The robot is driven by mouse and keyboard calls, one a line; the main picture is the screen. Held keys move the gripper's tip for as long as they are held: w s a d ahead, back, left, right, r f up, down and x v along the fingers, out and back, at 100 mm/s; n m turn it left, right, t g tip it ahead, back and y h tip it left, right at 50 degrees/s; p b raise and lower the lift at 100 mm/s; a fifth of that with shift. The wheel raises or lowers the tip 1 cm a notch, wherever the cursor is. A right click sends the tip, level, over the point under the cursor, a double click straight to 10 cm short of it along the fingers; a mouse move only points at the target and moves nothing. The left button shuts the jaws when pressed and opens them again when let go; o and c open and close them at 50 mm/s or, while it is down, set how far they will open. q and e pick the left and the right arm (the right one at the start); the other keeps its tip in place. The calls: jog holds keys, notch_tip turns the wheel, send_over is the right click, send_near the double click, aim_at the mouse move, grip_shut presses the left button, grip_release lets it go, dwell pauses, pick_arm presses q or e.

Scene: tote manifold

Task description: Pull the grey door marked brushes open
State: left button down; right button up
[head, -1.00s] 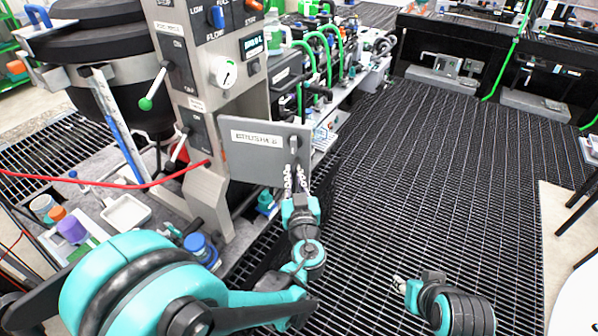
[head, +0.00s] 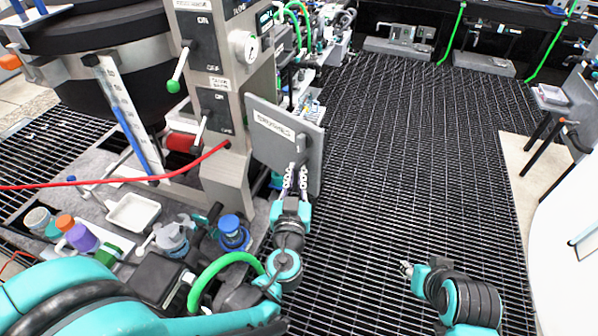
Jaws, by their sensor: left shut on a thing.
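The grey door (head: 270,150) with the white label "BRUSHES" is at the centre, right beside the grey column. It stands out at an angle from the column, and its right edge is swung toward me. Its handle (head: 301,143) is near the right edge. My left gripper (head: 296,177) is shut on this handle from below, its fingers against the door's face. What lies behind the door is hidden. My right gripper (head: 406,268) hangs low over the floor at right, away from the door. Its fingers are too small to tell whether they are open.
The grey column (head: 226,165) carries levers and a gauge. A red hose (head: 110,183) crosses at left. A white tray (head: 133,212), a blue-capped jar (head: 231,233) and several bottles stand low left, near my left arm. The dark grated floor (head: 400,160) right of the door is clear.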

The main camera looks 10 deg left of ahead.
pick_arm(q)
jog(key=shift+s+a, duration=0.1)
jog(key=shift+a, duration=0.15)
jog(key=shift+r, duration=0.1)
jog(key=c, duration=1.6)
grip_release()
jog(key=shift+a, duration=0.1)
